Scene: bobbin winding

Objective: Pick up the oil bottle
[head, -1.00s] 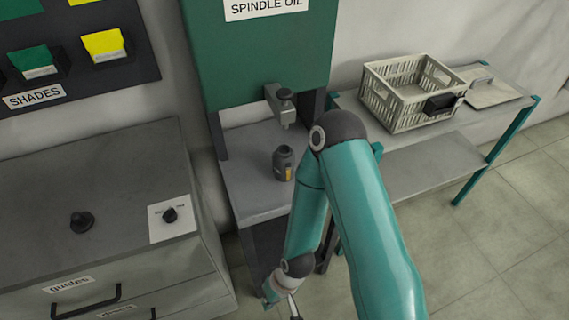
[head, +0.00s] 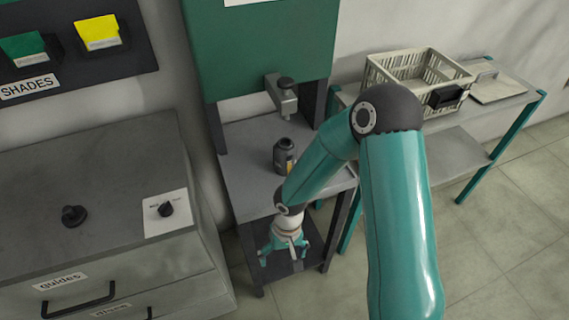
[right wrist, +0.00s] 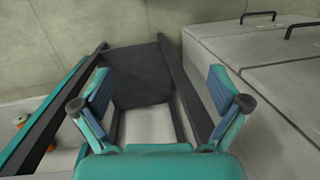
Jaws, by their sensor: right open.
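The oil bottle (head: 284,157) is a small dark bottle with a yellow-orange label. It stands upright on the grey shelf (head: 243,175) under the green dispenser cabinet, just below the spout. My right gripper (head: 284,260) is open and empty, in front of the stand and lower than the shelf top, apart from the bottle. In the right wrist view its two fingers (right wrist: 158,92) are spread, with only the stand's lower shelf and floor between them. My left gripper is not in view.
The spout (head: 283,95) hangs over the shelf behind the bottle. A grey drawer cabinet (head: 100,215) with a knob stands at left. At right, a side table holds a cream crate (head: 400,85) and a clipboard-like board (head: 497,86).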

